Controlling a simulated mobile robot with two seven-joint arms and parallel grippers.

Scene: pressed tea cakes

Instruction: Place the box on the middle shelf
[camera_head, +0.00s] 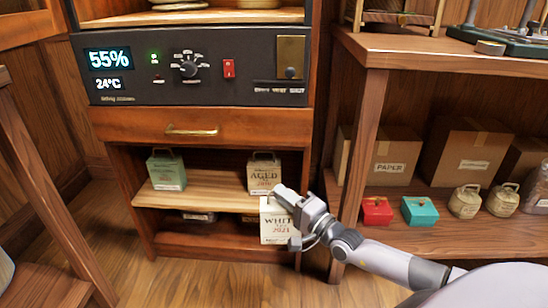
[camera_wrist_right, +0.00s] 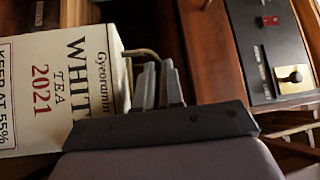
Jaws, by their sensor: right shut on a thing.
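My right gripper (camera_head: 284,196) is shut on the white box (camera_head: 275,228), labelled "WHITE TEA 2021", at its top. In the right wrist view the fingers (camera_wrist_right: 160,86) meet at the wire handle of the box (camera_wrist_right: 60,85). The box hangs in front of the right end of the cabinet's middle shelf (camera_head: 215,193), with its body mostly below the board's level. On this shelf stand a green box (camera_head: 167,172) at the left and a cream box labelled "AGED" (camera_head: 263,175) at the right. My left gripper is out of view.
A drawer (camera_head: 200,127) and a control panel (camera_head: 135,80) reading 55% and 24°C sit above the shelf. The shelf is bare between the two boxes. At right, another shelf (camera_head: 410,235) holds cartons, red and teal boxes and two pale tins.

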